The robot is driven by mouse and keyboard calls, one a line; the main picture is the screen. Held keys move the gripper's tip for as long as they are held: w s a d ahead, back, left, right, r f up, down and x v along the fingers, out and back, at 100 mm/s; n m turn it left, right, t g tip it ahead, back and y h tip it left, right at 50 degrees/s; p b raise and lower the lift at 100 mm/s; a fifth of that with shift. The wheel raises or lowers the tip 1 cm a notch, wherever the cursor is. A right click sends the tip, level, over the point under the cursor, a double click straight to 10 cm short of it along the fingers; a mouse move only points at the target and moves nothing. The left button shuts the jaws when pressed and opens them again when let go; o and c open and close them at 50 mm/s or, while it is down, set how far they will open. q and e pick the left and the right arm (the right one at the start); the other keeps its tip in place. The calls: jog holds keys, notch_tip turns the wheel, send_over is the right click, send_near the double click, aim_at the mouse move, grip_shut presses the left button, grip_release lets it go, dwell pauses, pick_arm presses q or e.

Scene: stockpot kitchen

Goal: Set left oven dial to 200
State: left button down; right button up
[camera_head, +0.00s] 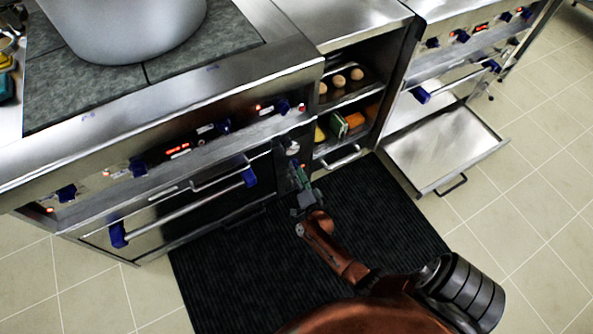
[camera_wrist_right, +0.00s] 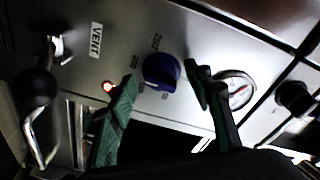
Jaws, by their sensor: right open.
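In the right wrist view, a blue dial (camera_wrist_right: 160,72) sits on a steel panel with small printed numbers around it; one looks like 200, but the pointer setting is too unclear to read. My right gripper (camera_wrist_right: 160,84) is open, with one green-padded finger on each side of the dial; I cannot tell whether they touch it. In the head view, my right gripper (camera_head: 298,174) is at the narrow panel right of the oven door (camera_head: 185,205) and hides the dial there. My left gripper is not in view.
The wrist view shows a VENT label (camera_wrist_right: 96,40), a red light (camera_wrist_right: 107,86), a round gauge (camera_wrist_right: 235,90) and a black knob (camera_wrist_right: 294,97).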

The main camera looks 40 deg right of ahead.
jog(key=v, duration=1.2)
dwell(0.4)
